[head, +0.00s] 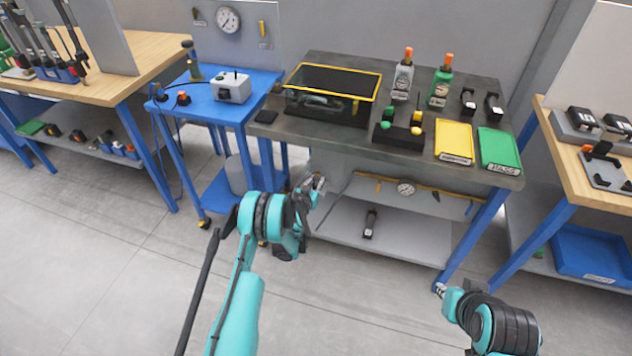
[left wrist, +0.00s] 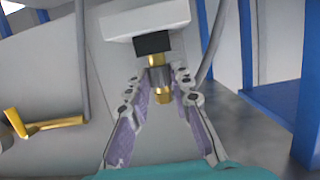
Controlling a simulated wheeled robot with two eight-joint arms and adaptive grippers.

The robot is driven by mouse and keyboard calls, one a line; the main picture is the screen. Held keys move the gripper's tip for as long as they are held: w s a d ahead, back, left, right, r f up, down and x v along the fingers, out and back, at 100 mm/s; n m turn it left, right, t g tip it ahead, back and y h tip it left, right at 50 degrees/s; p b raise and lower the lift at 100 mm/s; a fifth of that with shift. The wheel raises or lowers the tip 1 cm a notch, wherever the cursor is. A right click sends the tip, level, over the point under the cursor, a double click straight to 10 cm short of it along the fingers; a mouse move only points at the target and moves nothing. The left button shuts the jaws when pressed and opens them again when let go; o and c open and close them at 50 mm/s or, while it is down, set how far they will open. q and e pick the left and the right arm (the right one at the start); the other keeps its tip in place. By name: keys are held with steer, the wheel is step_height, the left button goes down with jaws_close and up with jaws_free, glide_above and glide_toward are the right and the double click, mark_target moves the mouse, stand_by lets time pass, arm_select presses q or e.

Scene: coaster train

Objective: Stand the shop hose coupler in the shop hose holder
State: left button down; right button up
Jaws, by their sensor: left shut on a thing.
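My left gripper (head: 319,186) is in front of the dark workbench, below its top edge at the left. In the left wrist view its fingers (left wrist: 159,88) are shut on a small brass and grey metal coupler (left wrist: 157,77). The coupler's upper end meets or overlaps a black block (left wrist: 153,43) under a white block (left wrist: 146,18); I cannot tell if they touch. I cannot identify the hose holder for certain. My right gripper (head: 441,290) is low in front of the bench's right side, too small to read.
The dark workbench (head: 330,140) bears a yellow-rimmed bin (head: 333,69), bottles and yellow and green trays. Its lower shelf (head: 385,232) holds a small dark item (head: 370,222). A blue cart (head: 200,105) stands at left. The floor in front is clear.

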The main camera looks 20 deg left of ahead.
arm_select(q)
steer(key=shift+f, duration=0.2)
steer(key=shift+r, duration=0.2)
steer(key=shift+r+p, duration=0.65)
steer(key=shift+r, duration=0.7)
steer(key=shift+b, duration=0.65)
stand_by(0.7)
steer(key=shift+f, duration=1.55)
stand_by(0.7)
steer(key=c, duration=1.3)
jaws_free()
